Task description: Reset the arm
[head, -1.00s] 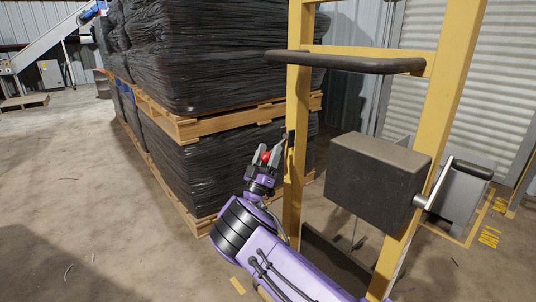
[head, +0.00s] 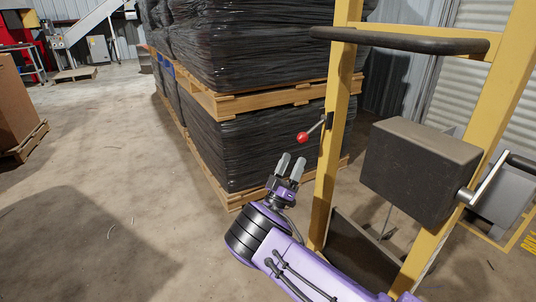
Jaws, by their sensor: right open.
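My right arm comes in from the lower right, purple with black bands. Its gripper (head: 290,167) points up and away, with two grey fingers apart and nothing between them. A lever with a red ball knob (head: 302,137) sticks out to the left from the yellow frame (head: 334,130). The knob is just above and beyond the fingertips in the picture, and the gripper appears apart from it. My left gripper is not in view.
Black-wrapped stacks (head: 240,148) on wooden pallets (head: 265,97) stand behind the gripper. A dark box (head: 415,175) and a black bar (head: 400,40) are fixed to the yellow frame. A brown box (head: 14,105) stands at far left. The concrete floor (head: 110,190) between is mostly clear.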

